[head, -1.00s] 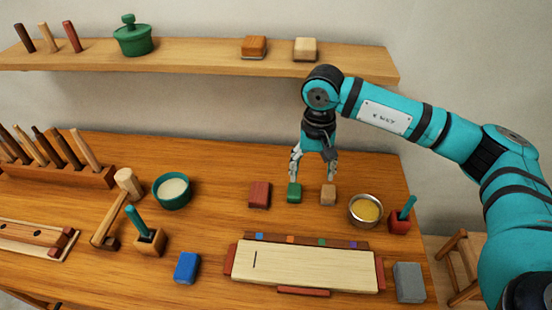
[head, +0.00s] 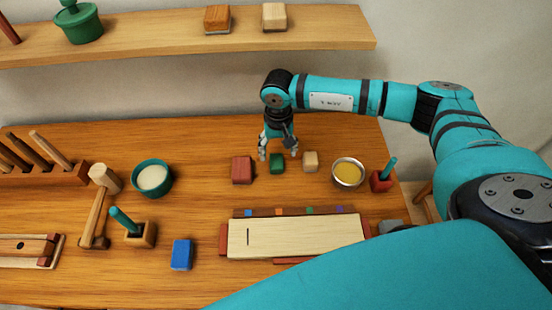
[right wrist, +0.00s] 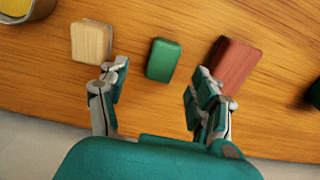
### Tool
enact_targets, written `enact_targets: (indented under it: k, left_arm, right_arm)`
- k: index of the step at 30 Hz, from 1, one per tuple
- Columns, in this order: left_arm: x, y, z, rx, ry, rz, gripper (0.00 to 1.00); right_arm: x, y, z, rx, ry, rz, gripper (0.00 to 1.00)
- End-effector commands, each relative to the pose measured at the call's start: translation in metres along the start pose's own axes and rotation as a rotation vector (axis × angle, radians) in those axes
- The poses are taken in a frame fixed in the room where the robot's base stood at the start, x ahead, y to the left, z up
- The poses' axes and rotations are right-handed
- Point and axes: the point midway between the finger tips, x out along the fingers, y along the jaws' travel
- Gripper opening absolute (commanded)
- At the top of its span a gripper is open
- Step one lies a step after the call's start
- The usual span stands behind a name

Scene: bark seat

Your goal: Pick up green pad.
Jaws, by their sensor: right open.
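The green pad (head: 277,163) is a small dark green block on the workbench, between a red block (head: 242,170) and a pale wooden block (head: 310,162). My right gripper (head: 279,157) is open and stands over the bench right at the green pad, on its wall side. In the right wrist view the green pad (right wrist: 163,60) lies just ahead of and between the two spread fingertips (right wrist: 158,80), with nothing held. The fingertips come close to the pale block (right wrist: 91,41) and the red block (right wrist: 231,66). My left gripper is not in view.
A metal bowl of yellow stuff (head: 348,173) and a red holder (head: 381,181) stand to the right. A pale board (head: 295,238) lies in front, with a blue block (head: 182,255) at its left. A shelf (head: 180,45) runs above the bench.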

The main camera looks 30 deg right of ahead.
Motion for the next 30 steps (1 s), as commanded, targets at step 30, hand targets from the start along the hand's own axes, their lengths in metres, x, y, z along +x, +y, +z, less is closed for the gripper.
enact_targets:
  k: [30]
  left_arm:
    - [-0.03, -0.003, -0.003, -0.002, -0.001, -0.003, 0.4]
  right_arm:
    - [0.061, -0.005, -0.003, 0.0, 0.0, 0.0, 0.39]
